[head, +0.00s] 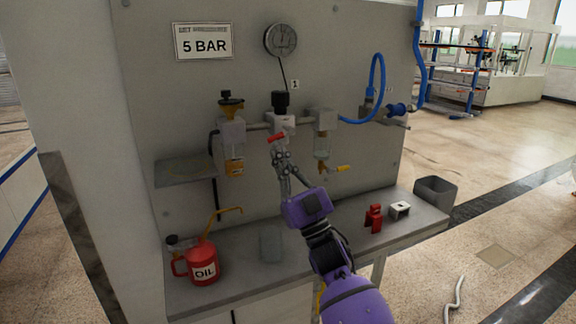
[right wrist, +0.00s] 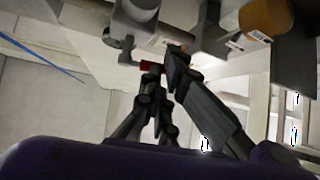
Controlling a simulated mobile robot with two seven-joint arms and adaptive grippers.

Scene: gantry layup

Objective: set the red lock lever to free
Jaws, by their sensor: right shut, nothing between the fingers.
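The red lock lever (head: 276,137) sticks out to the left below the grey regulator block with the black knob (head: 281,101) on the wall panel. It also shows in the right wrist view as a small red piece (right wrist: 152,67) right at my fingertips, partly covered by them. My right gripper (head: 280,158) is shut and empty just below the lever. In the right wrist view its fingertips (right wrist: 166,72) lie against or very near the lever; I cannot tell if they touch. My left gripper is not in view.
A red oil can (head: 203,264), a red clamp-like part (head: 374,218), a small white block (head: 400,210) and a grey bin (head: 436,191) are on or beside the bench. A blue hose (head: 376,75) loops further right.

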